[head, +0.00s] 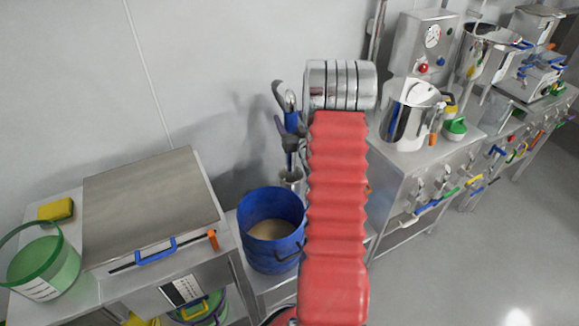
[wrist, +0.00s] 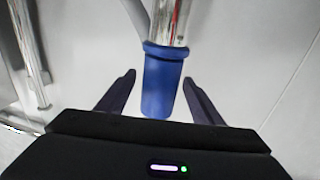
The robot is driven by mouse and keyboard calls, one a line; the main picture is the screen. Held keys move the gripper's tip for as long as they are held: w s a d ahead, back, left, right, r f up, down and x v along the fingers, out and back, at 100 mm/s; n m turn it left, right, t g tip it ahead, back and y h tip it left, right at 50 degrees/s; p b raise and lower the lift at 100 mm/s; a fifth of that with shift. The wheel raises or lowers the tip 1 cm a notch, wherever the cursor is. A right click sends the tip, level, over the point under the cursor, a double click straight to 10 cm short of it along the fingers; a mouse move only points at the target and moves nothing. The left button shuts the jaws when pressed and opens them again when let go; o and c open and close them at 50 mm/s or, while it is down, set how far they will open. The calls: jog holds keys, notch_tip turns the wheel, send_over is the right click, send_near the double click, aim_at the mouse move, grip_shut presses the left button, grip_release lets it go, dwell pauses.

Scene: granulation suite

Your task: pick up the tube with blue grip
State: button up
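The tube with blue grip (head: 291,122) stands by the wall in the head view, just left of my red-sleeved arm, with a bent metal top and a metal lower part. In the wrist view its blue grip (wrist: 162,88) hangs below a shiny metal length. My gripper (wrist: 159,77) is open, with one dark finger on each side of the blue grip. Gaps show between the grip and both fingers, so I see no contact. In the head view my arm hides part of the gripper and the tube.
A blue drum (head: 272,226) with tan powder stands below the tube. A steel cabinet (head: 150,205) with a blue handle is at the left, beside a green-rimmed bucket (head: 45,265). A steel bench with a metal jug (head: 408,112) is at the right. The floor at lower right is clear.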

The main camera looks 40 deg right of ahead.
grip_shut()
dwell(0.6)
jog(key=shift+r, duration=0.1)
